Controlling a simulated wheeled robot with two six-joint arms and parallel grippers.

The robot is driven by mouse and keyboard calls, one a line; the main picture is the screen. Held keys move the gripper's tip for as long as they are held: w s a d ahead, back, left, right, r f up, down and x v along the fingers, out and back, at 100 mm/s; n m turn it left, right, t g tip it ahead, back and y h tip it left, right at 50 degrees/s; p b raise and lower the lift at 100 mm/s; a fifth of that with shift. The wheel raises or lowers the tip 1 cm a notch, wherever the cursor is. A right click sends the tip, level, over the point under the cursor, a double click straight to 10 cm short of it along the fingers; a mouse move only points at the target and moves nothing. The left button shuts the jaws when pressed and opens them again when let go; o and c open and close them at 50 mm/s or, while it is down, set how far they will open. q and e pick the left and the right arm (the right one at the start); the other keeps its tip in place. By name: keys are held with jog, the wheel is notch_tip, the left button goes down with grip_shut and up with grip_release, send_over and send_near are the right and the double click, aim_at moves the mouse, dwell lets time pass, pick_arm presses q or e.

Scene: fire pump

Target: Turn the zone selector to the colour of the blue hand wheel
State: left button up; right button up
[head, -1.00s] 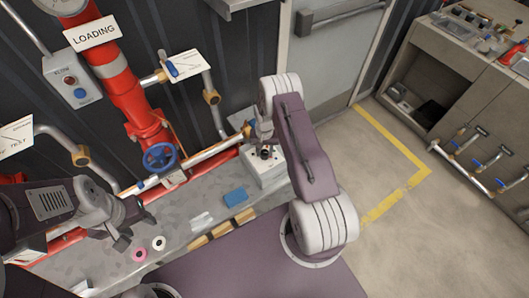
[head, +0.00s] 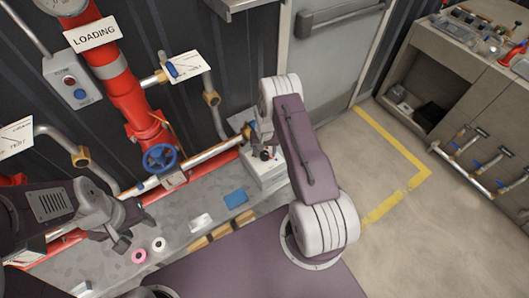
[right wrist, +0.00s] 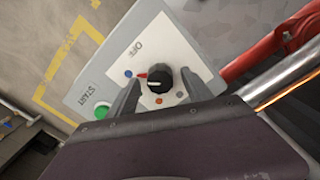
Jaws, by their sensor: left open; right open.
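The zone selector is a black knob (right wrist: 158,80) on a white plate of a grey box (right wrist: 172,35). A red pointer-like mark sits at the knob's left, towards a blue dot (right wrist: 128,73). Other small dots and the word OFF are around it. My right gripper (right wrist: 160,94) is open, one finger on each side of the knob; contact cannot be told. In the head view the box (head: 266,172) is partly behind my right arm. The blue hand wheel (head: 160,158) is on the red pipe at the wall. My left gripper (head: 122,240) is open and empty, over the grey ledge.
A green START button (right wrist: 101,111) is on the same box. The grey ledge (head: 175,218) carries a blue block (head: 235,197), a pink ring (head: 138,256) and a white ring (head: 158,243). A button box (head: 73,82) hangs on the wall. The floor at right is clear.

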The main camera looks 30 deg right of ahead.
notch_tip(320, 180, up, 9)
jog(key=shift+r+b, duration=0.1)
jog(key=shift+b, duration=0.4)
jog(key=shift+a, duration=0.1)
notch_tip(320, 180, up, 6)
jog(key=t, duration=0.1)
send_over(264, 153)
jog(key=w+a, duration=0.2)
jog(key=w, duration=0.1)
jog(key=s+a+r+n+t, duration=0.1)
jog(key=s+a+r+n, duration=0.15)
jog(key=a+r, duration=0.4)
jog(key=s+a+r+n, duration=0.2)
jog(key=s, duration=1.7)
jog(key=shift+a+g, duration=0.2)
jog(key=shift+g, duration=0.2)
